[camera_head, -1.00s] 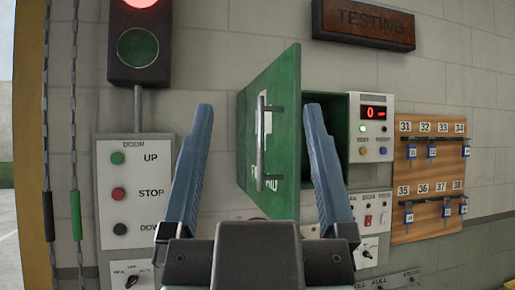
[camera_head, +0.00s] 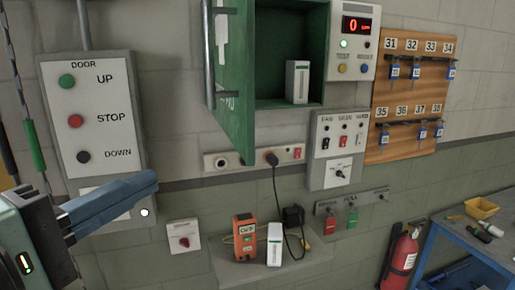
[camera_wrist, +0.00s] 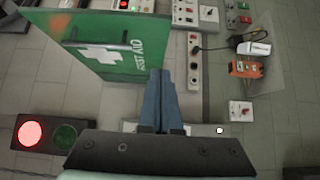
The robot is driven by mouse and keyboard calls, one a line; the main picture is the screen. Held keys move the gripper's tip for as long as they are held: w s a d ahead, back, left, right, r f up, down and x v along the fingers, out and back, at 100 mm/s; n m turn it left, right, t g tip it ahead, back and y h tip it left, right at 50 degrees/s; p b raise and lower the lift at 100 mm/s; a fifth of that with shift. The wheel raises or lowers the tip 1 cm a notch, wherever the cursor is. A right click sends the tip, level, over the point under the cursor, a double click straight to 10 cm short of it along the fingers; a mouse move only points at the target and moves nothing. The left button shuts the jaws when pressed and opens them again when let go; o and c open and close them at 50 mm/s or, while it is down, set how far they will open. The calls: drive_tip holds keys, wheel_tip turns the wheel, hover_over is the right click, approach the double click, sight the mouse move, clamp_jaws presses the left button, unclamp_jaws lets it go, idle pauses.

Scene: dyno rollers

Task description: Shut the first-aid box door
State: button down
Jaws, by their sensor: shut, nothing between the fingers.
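The green first-aid box (camera_head: 275,104) is on the wall, upper middle of the head view, partly cut off at the top. A white and green pack (camera_head: 297,82) stands inside. In the wrist view the door (camera_wrist: 85,35) shows its white cross and lettering. My gripper (camera_head: 156,180) is shut and empty, below and left of the door in the head view. In the wrist view its fingertips (camera_wrist: 161,72) overlap the door's lower right edge; I cannot tell whether they touch.
A door control panel (camera_head: 102,130) is behind my gripper. A socket strip (camera_head: 235,160) with a plugged cable runs below the box. A shelf (camera_head: 272,268) holds an orange device (camera_head: 245,242) and a white-green pack. A key board (camera_head: 405,100) hangs right.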

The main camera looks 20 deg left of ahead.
drive_tip(key=p, duration=0.4)
approach(240, 146)
drive_tip(key=w+a, duration=0.2)
drive_tip(key=w, duration=0.1)
drive_tip(key=shift+w+d+p, duration=0.55)
drive_tip(key=shift+w+d, duration=0.75)
drive_tip(key=shift+d, duration=0.25)
